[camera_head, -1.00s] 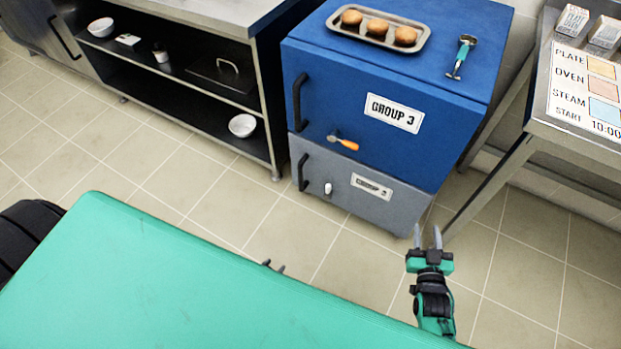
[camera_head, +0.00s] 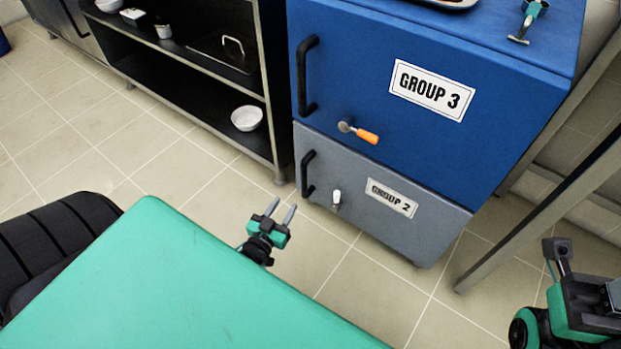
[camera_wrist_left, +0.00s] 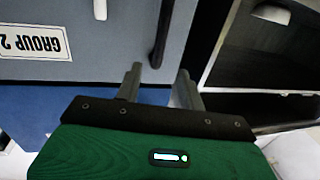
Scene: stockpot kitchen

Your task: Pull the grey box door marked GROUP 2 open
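The grey box door marked GROUP 2 (camera_head: 370,220) is shut, below the blue box. Its black handle (camera_head: 307,175) stands upright at the door's left edge, and a white knob (camera_head: 336,200) sits beside it. My left gripper (camera_head: 281,213) is open and empty, below and left of the handle. In the left wrist view, where the label is upside down, the handle (camera_wrist_left: 162,35) lies ahead of the open fingers (camera_wrist_left: 158,84), apparently not between them. My right arm (camera_head: 580,300) shows at the lower right; its finger state is unclear.
The blue box door marked GROUP 3 (camera_head: 400,130) is shut, with an orange-handled latch (camera_head: 361,133). An open shelf unit (camera_head: 200,75) with a white bowl (camera_head: 246,118) stands left. A table leg (camera_head: 540,215) slants at right. Tiled floor (camera_head: 370,290) before the box is clear.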

